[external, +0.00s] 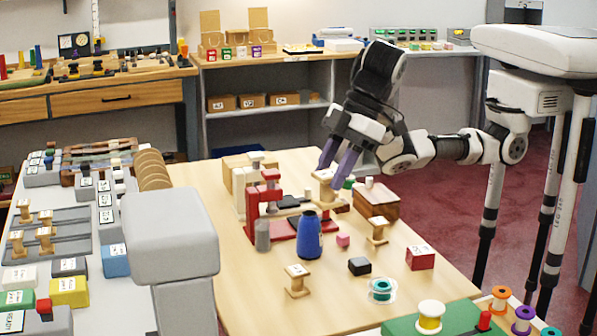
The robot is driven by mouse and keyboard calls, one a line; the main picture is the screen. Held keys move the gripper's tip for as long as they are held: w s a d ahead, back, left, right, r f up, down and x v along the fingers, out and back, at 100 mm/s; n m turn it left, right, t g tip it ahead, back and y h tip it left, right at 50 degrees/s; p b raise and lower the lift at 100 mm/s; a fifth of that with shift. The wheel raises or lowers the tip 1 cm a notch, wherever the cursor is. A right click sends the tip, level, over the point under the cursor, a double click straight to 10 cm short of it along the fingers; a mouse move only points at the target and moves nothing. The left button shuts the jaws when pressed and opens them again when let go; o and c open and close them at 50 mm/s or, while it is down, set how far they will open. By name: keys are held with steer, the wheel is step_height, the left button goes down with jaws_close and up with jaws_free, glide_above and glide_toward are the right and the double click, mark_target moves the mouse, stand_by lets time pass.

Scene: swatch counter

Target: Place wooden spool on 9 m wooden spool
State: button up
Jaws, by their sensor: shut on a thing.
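My gripper (331,176), with two purple fingers pointing down, is over the back part of the wooden table. It is shut on a pale wooden spool (326,188) with a white label on top, between the fingertips. I cannot tell whether this spool touches anything below. Another wooden spool (297,281) stands upright near the front middle of the table, with a white label on top. A third wooden spool (378,231) stands upright to the right, also labelled. The labels are too small to read surely, so I cannot tell which is the 9 m spool.
A blue jug (309,236) and a red press-like stand (264,207) are left of the gripper. A brown wooden box (376,201) is close on the right. Pink (343,240), black (359,266) and red (420,258) blocks and a teal thread spool (382,290) lie in front.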

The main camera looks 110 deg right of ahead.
steer(key=w+d+m, duration=0.2)
steer(key=d, duration=0.9)
steer(key=h+p, duration=0.1)
glide_above(301, 269)
step_height(301, 269, down, 20)
steer(key=shift+s+r, duration=0.1)
steer(key=shift+r, duration=0.15)
steer(key=shift+f, duration=0.1)
steer(key=shift+f, duration=0.15)
steer(key=o, duration=1)
steer(key=b+v, duration=0.1)
steer(key=v, duration=1.1)
steer(key=shift+r, duration=0.25)
